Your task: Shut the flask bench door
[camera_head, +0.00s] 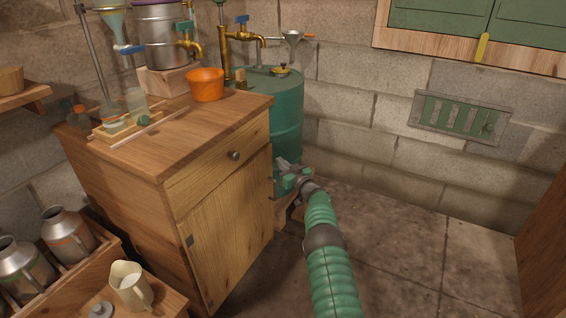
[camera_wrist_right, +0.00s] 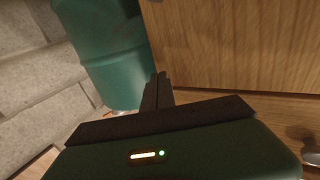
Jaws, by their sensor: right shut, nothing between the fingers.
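The flask bench (camera_head: 150,165) is a wooden cabinet at the left in the head view. Its door (camera_head: 228,230) is a plain wood panel under the drawer, with dark hinges on its left side. The door looks flush or nearly flush with the front; I cannot tell whether a small gap remains. My right gripper (camera_head: 284,170) is shut and empty beside the door's upper right edge. In the right wrist view, its closed fingers (camera_wrist_right: 158,90) are near the edge of the door panel (camera_wrist_right: 230,45); contact is unclear. My left gripper is out of view.
A green drum (camera_head: 287,115) stands behind my right gripper. An orange pot (camera_head: 205,84) and glassware are on the bench top. A drawer knob (camera_head: 233,155) sticks out above the door. Crates with metal cans (camera_head: 68,232) are at lower left. The floor to the right is clear.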

